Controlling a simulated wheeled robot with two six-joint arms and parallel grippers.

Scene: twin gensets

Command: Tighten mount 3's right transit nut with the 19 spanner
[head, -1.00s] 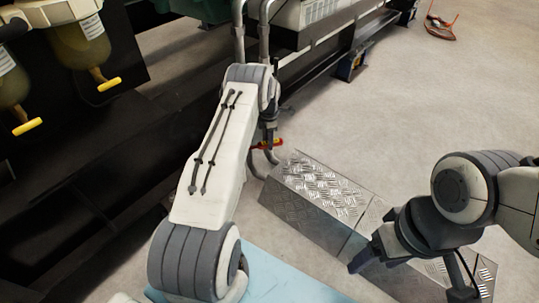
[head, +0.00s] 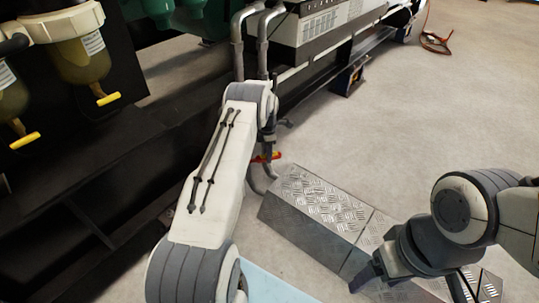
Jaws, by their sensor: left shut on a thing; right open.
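My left gripper (head: 268,138) is at the far end of the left arm, beside the black base rail of the genset. My own wrist hides most of its fingers. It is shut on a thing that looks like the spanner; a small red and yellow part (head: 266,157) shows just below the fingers. The spanner's size and jaw cannot be made out. My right gripper (head: 412,286) is open and empty above the tread-plate box at lower right. A blue and orange mount (head: 349,76) sits under the rail further off. I cannot tell which mount is mount 3, and no transit nut is clearly visible.
A silver tread-plate box (head: 318,207) stands on the floor between my arms. Grey pipes (head: 238,58) run down near my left wrist. Filter bowls with yellow taps (head: 108,99) hang at upper left. A hose (head: 435,42) lies far off.

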